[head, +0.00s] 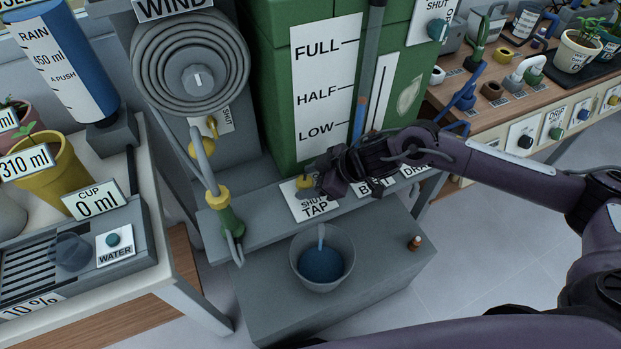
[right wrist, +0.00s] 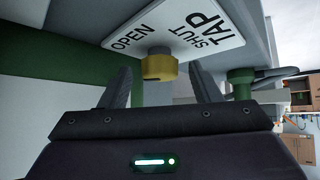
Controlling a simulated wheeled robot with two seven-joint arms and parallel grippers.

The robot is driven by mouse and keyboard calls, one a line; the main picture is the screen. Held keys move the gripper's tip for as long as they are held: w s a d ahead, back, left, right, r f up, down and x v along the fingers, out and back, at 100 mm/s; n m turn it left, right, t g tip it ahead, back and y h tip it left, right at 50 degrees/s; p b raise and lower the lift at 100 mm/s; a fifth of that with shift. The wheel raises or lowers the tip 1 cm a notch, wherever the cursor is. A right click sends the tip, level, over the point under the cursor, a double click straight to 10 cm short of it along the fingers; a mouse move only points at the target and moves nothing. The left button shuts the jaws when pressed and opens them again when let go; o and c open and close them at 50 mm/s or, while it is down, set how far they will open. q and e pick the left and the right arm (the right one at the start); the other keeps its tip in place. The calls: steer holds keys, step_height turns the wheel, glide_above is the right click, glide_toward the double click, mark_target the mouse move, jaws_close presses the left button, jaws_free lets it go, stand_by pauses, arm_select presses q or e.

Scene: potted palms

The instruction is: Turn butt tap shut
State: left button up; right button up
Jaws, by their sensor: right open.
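The green water butt (head: 270,100) stands at the back with a gauge plate marked FULL, HALF and LOW. Its yellow tap knob (head: 304,182) sits on a white TAP plate (head: 315,209) marked SHUT. The knob also shows in the right wrist view (right wrist: 158,68), where the plate reads OPEN and SHUT. My right gripper (head: 330,181) is open at the plate. In its wrist view the two fingers stand apart on either side of the knob, with visible gaps. The knob's exact setting is unclear. My left gripper is not in view.
A grey bucket (head: 300,252) with blue water stands below on a grey block; a thin pale vertical streak shows above the water. A hose reel (head: 190,62) with a yellow-green nozzle hangs left. Side tables hold a yellow pot (head: 58,168) and, right, small plants and tools.

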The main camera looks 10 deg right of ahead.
steer(key=c, duration=1)
steer(key=shift+r, duration=0.1)
steer(key=shift+w+n+g+y+p, duration=0.2)
steer(key=shift+n+g+y+p, duration=0.2)
steer(key=shift+n+g, duration=0.9)
steer(key=shift+n, duration=0.5)
steer(key=shift+w+n+g+y+b, duration=0.15)
steer(key=shift+n+g+y+b, duration=0.2)
steer(key=shift+n+g, duration=0.2)
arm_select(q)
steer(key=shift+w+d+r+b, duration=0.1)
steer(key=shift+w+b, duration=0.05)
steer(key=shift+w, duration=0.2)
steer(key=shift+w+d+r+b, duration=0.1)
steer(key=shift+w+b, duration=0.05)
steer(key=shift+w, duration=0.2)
arm_select(e)
steer(key=shift+d+n+g, duration=0.1)
steer(key=shift+n+g, duration=0.25)
steer(key=shift+n, duration=0.3)
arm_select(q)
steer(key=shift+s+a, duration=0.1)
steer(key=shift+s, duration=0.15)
